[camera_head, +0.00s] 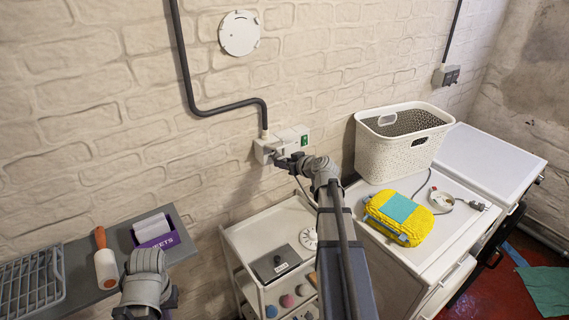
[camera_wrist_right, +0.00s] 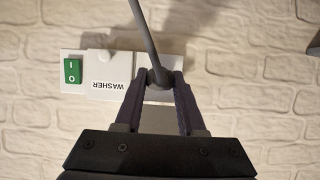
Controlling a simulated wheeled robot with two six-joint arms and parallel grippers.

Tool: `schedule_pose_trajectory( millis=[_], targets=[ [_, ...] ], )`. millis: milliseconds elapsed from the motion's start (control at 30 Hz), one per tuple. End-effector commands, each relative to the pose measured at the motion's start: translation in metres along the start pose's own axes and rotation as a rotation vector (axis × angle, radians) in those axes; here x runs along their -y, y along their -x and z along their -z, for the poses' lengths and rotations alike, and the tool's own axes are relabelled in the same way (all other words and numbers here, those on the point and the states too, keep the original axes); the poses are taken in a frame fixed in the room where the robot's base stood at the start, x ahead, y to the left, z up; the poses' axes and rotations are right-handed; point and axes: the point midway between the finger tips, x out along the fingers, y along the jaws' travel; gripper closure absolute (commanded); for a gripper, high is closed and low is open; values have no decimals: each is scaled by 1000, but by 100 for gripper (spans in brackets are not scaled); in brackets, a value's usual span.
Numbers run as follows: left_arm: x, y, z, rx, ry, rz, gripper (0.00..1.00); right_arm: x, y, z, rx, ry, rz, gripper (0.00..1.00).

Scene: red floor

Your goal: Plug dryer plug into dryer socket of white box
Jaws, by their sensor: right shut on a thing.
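The white box (camera_head: 266,150) is fixed low on the brick wall and has a green switch (camera_head: 304,140) at its right end. In the right wrist view the white box (camera_wrist_right: 72,82) shows upside down, with a WASHER-marked cover. My right gripper (camera_head: 292,163) is at the box's front. In the wrist view it (camera_wrist_right: 158,82) is shut on a dark grey plug (camera_wrist_right: 158,77) with a grey cable, over the part beside the WASHER cover. A dryer label and the socket behind the plug are hidden; I cannot tell how deep the plug sits. My left wrist (camera_head: 147,285) shows; its fingers are hidden.
A white trolley (camera_head: 240,238) stands below the box. A white machine at the right bears a basket (camera_head: 385,158), a yellow pack (camera_head: 385,228) and a cable with a loose dark plug (camera_head: 477,206). A grey shelf (camera_head: 85,292) holds a lint roller (camera_head: 106,268) and a purple box (camera_head: 160,240).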

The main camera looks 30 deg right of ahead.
Motion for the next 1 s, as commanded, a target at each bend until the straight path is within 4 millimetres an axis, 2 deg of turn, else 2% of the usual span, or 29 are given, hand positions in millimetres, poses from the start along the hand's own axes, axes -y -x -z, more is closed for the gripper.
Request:
schedule_pose_trajectory(
  millis=[1000],
  targets=[
    [0,0,0,0,0,0,100,0,-20,10,0,0,0,100]
  ],
)
